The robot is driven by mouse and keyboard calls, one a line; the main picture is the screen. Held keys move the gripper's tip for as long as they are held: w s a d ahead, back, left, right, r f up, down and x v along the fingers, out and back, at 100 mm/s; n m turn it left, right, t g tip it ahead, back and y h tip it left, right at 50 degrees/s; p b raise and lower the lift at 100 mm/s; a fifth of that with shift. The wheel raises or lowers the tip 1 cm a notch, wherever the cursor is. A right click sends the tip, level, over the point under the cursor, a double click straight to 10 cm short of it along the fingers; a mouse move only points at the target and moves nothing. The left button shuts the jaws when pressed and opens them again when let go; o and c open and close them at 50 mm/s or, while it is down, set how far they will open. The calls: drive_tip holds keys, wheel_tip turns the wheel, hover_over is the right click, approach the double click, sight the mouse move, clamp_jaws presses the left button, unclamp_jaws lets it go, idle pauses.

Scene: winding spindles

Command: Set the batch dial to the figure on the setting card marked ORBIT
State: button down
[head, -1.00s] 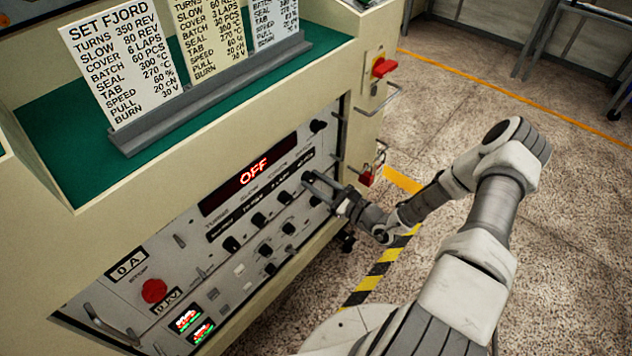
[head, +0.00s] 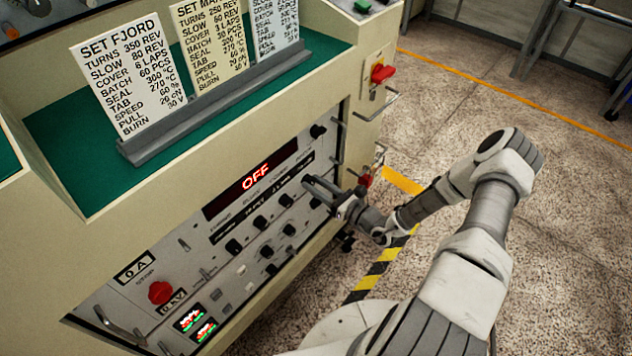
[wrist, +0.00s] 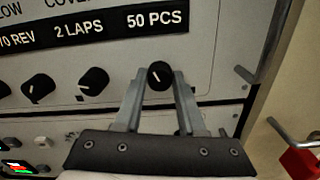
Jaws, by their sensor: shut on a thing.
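The batch dial, a black knob (wrist: 159,70) with a white pointer line, sits under a readout of 50 PCS (wrist: 157,20) in the wrist view. My gripper (wrist: 159,82) is shut on this knob, one finger on each side; in the head view my gripper (head: 309,183) is at the panel's right part. Setting cards stand in a grey holder: SET FJORD (head: 128,75), a second starting SET MA (head: 210,45), and a third (head: 274,25) whose heading is cut off. No ORBIT heading is visible.
A red display (head: 254,178) reads OFF. Several other black knobs (head: 260,223) sit close to the left and below. A red stop button (head: 160,292) is at lower left. A handle (head: 376,105), a red switch (head: 382,73) and a red padlock (wrist: 300,161) are to the right.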

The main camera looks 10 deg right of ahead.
drive_tip(key=shift+m, duration=0.7)
drive_tip(key=shift+p, duration=0.3)
drive_tip(key=c, duration=0.5)
unclamp_jaws()
drive_tip(key=p+v, duration=0.3)
drive_tip(key=v, duration=1.4)
drive_tip(key=shift+s, duration=0.15)
drive_tip(key=shift+d+r, duration=0.1)
